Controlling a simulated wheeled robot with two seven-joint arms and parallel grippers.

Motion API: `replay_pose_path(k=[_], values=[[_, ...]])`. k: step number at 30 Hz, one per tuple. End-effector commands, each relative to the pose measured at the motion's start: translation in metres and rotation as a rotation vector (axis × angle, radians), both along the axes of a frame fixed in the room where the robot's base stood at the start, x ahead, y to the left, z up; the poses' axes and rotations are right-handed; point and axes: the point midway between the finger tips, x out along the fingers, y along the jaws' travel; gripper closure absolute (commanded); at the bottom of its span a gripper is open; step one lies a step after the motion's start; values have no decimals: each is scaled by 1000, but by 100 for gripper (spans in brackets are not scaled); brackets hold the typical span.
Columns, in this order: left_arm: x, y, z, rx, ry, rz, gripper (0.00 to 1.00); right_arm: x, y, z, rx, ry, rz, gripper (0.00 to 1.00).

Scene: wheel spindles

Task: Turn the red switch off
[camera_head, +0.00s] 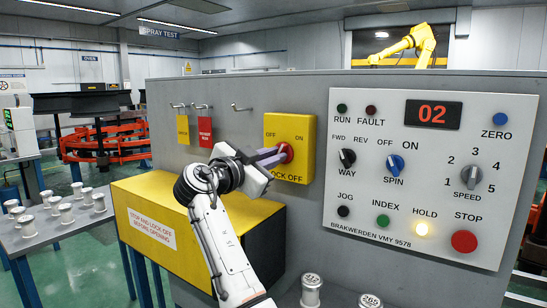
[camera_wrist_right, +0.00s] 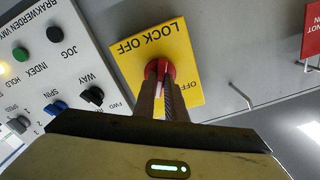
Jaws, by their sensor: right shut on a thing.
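The red switch (camera_head: 286,152) is a round knob on a yellow plate (camera_head: 303,126) marked OFF, ON and LOCK OFF, fixed to the grey cabinet. My right gripper (camera_head: 275,157) reaches up to it from the lower left and is shut on it. In the right wrist view the fingers (camera_wrist_right: 161,92) stand on either side of the grip of the red switch (camera_wrist_right: 153,70). The fingers hide much of the knob, so I cannot tell which label it points to. My left gripper is not in view.
A control panel (camera_head: 436,145) with buttons and dials stands to the right, its HOLD lamp (camera_head: 421,229) lit. Yellow and red tags (camera_head: 204,128) hang from hooks at the left. A yellow box (camera_head: 145,228) lies below; metal spindles (camera_head: 60,209) stand on a table farther left.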

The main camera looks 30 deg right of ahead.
Motion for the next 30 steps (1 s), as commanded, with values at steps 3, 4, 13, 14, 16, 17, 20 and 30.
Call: replay_pose_path(k=[3,4,13,14,16,17,20,30], values=[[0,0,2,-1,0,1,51,0,0,1,-44,103,0,100],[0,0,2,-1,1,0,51,0,0,1,-55,130,0,100],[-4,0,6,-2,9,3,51,1,0,2,-164,394,-1,100],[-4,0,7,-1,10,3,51,1,0,2,-175,421,-1,100],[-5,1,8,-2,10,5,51,1,0,3,-200,482,0,100],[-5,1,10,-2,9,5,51,1,0,3,-211,508,0,100],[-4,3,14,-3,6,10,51,1,0,3,-248,595,-1,100],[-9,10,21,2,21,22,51,2,0,3,-368,887,-1,100]])
